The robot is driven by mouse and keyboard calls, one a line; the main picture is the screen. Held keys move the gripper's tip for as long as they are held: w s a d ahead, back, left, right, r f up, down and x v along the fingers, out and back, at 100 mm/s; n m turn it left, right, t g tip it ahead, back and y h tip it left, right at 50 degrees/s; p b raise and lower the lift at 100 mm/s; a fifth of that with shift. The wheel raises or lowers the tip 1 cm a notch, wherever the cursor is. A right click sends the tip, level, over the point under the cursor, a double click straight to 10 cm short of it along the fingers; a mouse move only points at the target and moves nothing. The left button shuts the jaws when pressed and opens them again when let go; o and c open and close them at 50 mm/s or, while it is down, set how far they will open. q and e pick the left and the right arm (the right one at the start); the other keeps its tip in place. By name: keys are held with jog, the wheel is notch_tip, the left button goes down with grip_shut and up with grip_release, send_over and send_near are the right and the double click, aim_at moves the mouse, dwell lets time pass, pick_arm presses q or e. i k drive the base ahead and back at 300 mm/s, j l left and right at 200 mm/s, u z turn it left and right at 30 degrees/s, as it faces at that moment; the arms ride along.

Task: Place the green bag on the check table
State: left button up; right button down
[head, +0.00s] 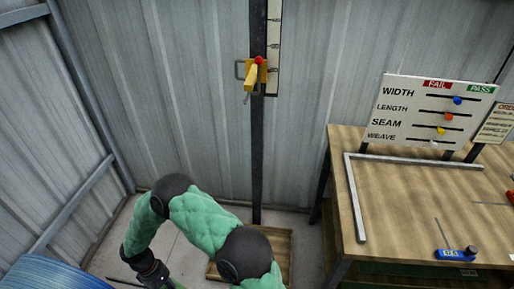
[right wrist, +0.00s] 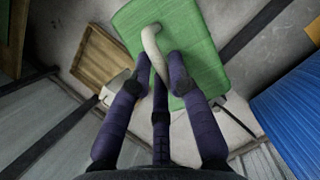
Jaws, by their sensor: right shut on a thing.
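The green bag (right wrist: 190,45) hangs below my right gripper (right wrist: 160,86) in the right wrist view. Its beige looped handle (right wrist: 152,45) passes between the purple fingers, which are shut on it. In the head view my right arm bends down at bottom centre. Its wrist is at the lower edge, and the fingers and nearly all of the bag are out of the picture or hidden there. The check table (head: 400,215) has a wooden top and stands at the right, clear of the arm. My left gripper is not in view.
A check board (head: 430,112) stands at the table's back. A metal square (head: 357,200) and a blue-handled tool (head: 456,254) lie on the top, with bare wood between. A wooden tray (head: 283,250) lies on the floor below a post with a yellow hook (head: 253,75). A blue ribbed object (head: 50,275) is at lower left.

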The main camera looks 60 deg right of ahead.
aim_at(425, 203)
jog(key=k+l, duration=0.25)
jog(key=k, duration=0.2)
jog(key=k+l, duration=0.3)
jog(key=k+l+z, duration=0.1)
jog(key=k, duration=1.05)
